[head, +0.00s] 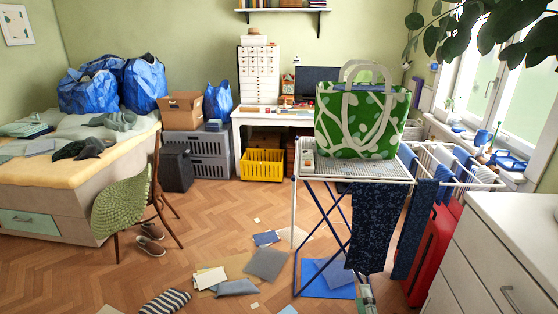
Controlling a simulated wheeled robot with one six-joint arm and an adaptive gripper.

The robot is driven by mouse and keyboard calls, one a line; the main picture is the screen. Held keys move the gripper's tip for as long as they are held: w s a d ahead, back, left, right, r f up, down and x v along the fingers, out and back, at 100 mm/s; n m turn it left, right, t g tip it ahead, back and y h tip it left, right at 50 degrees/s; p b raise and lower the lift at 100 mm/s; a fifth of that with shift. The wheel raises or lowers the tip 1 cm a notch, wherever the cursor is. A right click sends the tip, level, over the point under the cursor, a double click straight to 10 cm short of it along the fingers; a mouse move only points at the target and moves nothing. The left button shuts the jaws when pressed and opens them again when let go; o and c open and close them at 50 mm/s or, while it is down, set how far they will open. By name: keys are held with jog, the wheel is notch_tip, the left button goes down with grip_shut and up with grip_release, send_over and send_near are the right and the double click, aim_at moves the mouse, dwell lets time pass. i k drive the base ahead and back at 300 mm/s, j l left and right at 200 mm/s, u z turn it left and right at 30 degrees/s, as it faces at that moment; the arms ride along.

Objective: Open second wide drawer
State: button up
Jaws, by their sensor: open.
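My gripper is not in view. A white drawer cabinet (259,78) stands on the white desk at the back, with many small drawer fronts stacked in rows; they look shut. A white chest of drawers (478,255) stands at the lower right, cut off by the frame edge. Its front shows broad panels and a metal bar handle (511,299); its visible drawers look shut. The bed base at the left has a pale green drawer front (30,223), also shut. I cannot tell which of these holds the second wide drawer.
A drying rack (350,172) carries a green patterned bag (362,120) and dark clothes. A yellow crate (262,163) is under the desk. Bare floor shows at centre left.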

aim_at(245, 86)
jog(key=i+u, duration=0.1)
jog(key=i, duration=0.5)
jog(key=i+l+u, duration=0.1)
jog(key=i, duration=0.45)
jog(key=i+l+u, duration=0.1)
jog(key=i, duration=0.5)
jog(key=i+l+u, duration=0.1)
jog(key=i+u, duration=0.2)
jog(key=i, duration=0.95)
jog(key=i+j+u, duration=0.35)
jog(key=i+u, duration=0.1)
jog(key=i, duration=0.85)
jog(key=i+j+z, duration=0.2)
jog(key=i, duration=0.5)
jog(key=i+z, duration=0.2)
jog(key=z, duration=0.5)
jog(key=i, duration=0.8)
jog(key=i+z, duration=0.15)
jog(key=i, duration=0.65)
jog(key=i+j, duration=0.2)
jog(key=i, duration=0.6)
jog(key=l+z, duration=0.05)
